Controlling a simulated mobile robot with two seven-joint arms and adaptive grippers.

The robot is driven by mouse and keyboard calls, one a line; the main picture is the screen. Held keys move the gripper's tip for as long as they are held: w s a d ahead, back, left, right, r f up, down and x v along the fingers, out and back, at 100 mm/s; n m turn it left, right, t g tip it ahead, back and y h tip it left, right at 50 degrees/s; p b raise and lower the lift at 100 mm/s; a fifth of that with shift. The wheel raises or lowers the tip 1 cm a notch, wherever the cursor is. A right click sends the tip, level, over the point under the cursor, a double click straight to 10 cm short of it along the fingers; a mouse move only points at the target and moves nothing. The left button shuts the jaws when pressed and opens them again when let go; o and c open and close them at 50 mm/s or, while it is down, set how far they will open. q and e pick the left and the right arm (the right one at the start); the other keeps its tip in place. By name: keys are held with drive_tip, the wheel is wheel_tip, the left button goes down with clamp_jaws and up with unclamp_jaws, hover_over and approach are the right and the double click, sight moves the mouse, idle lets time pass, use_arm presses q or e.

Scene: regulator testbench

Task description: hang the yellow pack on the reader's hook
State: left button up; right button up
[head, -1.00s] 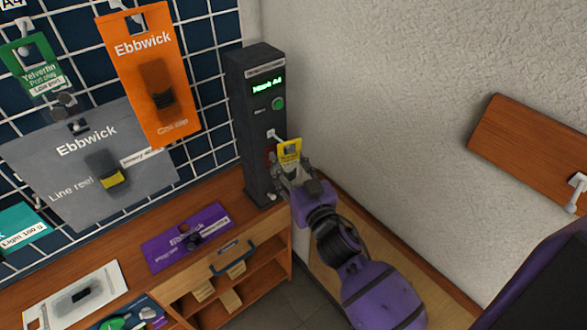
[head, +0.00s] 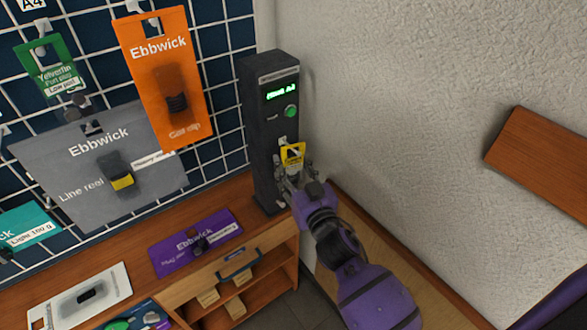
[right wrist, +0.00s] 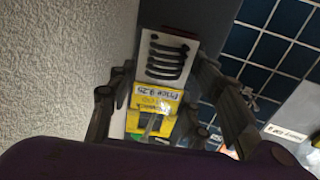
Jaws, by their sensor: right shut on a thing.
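The reader (head: 265,150) is a dark upright tower with a green-lit display and a green button, at the end of the wooden counter. Its small light-coloured hook (head: 283,141) shows on the front, just above the yellow pack. The yellow pack (head: 292,155) is upright in front of the reader, close by the hook. My right gripper (head: 291,176) is shut on the pack's lower part. The right wrist view shows the yellow pack (right wrist: 157,103) between the fingers, its price label upside down. I cannot tell whether the hook passes through its hole. My left gripper is not in view.
A wire grid wall with hanging packs, including an orange one (head: 168,85) and a grey one (head: 90,165), stands left of the reader. A purple pack (head: 197,243) lies on the counter (head: 235,205). The pale wall (head: 420,80) is close on the right.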

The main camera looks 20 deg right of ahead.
drive_tip(key=o, duration=1.2)
drive_tip(key=shift+o, duration=0.2)
drive_tip(key=shift+s, duration=0.15)
drive_tip(key=s+d, duration=0.1)
drive_tip(key=s, duration=1.1)
drive_tip(key=s+d+f+g+h, duration=0.15)
drive_tip(key=s+f+g, duration=0.5)
drive_tip(key=f, duration=0.85)
drive_tip(key=s+f+g, duration=0.1)
drive_tip(key=s+f, duration=0.4)
drive_tip(key=s, duration=0.4)
drive_tip(key=s+d+f+g+p, duration=0.1)
drive_tip(key=s+f+g, duration=0.1)
drive_tip(key=s+f, duration=0.3)
drive_tip(key=s, duration=0.4)
drive_tip(key=shift+s+f+m+p, duration=0.25)
drive_tip(key=shift+s+m+p, duration=0.05)
drive_tip(key=shift+s, duration=0.05)
